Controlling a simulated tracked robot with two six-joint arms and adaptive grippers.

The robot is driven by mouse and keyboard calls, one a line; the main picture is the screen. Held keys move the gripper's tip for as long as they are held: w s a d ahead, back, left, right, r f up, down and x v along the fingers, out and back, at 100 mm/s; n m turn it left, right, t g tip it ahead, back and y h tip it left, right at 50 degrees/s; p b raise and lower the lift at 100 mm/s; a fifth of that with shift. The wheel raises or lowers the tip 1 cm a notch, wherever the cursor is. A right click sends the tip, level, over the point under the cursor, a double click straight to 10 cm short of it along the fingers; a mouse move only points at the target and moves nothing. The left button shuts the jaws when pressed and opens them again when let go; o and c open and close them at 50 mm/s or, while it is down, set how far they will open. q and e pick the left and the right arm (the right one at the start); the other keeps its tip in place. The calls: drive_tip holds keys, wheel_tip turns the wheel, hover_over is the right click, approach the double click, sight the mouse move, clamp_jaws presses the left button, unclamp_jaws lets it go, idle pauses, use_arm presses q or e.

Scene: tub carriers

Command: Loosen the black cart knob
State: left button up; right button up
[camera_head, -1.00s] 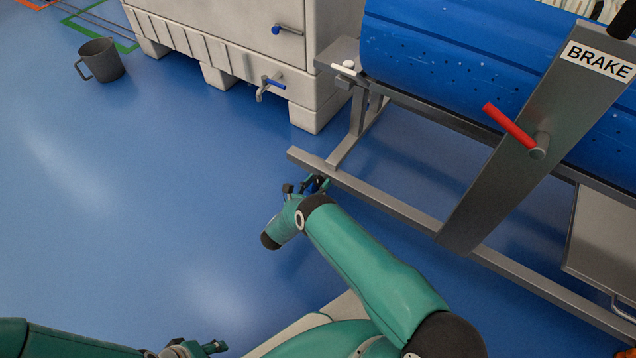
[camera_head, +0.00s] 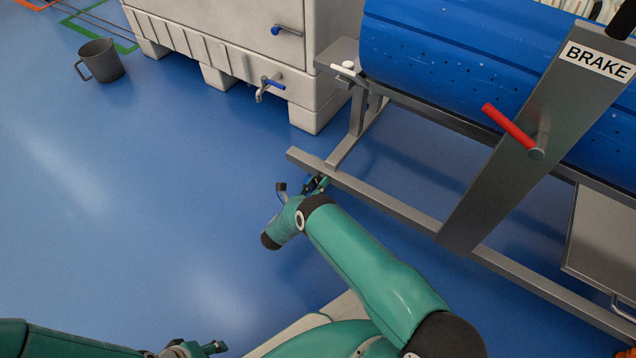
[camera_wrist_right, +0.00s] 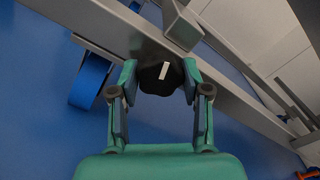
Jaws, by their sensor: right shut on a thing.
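The black cart knob (camera_wrist_right: 160,80), with a white mark on its face, sits on the grey cart frame (camera_wrist_right: 235,103) in the right wrist view. My right gripper (camera_wrist_right: 160,84) has its two fingers on either side of the knob and is shut on it. In the head view my right gripper (camera_head: 318,184) is at the near end of the cart's lower rail (camera_head: 385,205); the knob is hidden there. My left gripper (camera_head: 212,348) is low at the bottom edge, far from the cart, and too small to tell open from shut.
The cart carries a blue perforated drum (camera_head: 450,75). A grey upright labelled BRAKE (camera_head: 530,150) has a red handle (camera_head: 510,125). A pale tub (camera_head: 250,50) with a blue-handled tap stands behind. A grey jug (camera_head: 102,62) is at the far left.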

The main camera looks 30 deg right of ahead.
drive_tip(key=n, duration=0.8)
drive_tip(key=shift+w+a+n, duration=0.2)
drive_tip(key=shift+a+n, duration=0.1)
drive_tip(key=n, duration=0.4)
drive_tip(key=shift+f+n, duration=0.1)
drive_tip(key=shift+n, duration=1.7)
drive_tip(key=o, duration=1.2)
drive_tip(key=shift+s+d, duration=0.1)
drive_tip(key=shift+c, duration=0.2)
